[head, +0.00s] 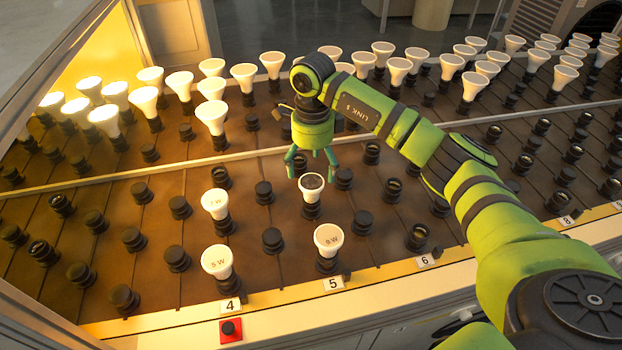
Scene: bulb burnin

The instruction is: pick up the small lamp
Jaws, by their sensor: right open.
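The small lamp (311,182), with a white rim and a dark face, stands upright in a black socket in the front section of the rack, behind the lamp marked 9 W (328,236). It looks narrower than the lamps around it. My right gripper (312,165) points down with its green fingers spread, just above and behind the small lamp in the picture. Nothing shows between the fingers. I cannot tell the exact height gap. My left gripper is not in view.
Lamps marked 7 W (215,203) and 5 W (217,262) stand to the left. Many empty black sockets surround them. Behind a metal rail (150,168) stand several rows of white lamps, some lit at left. A red switch box (231,330) sits on the front edge.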

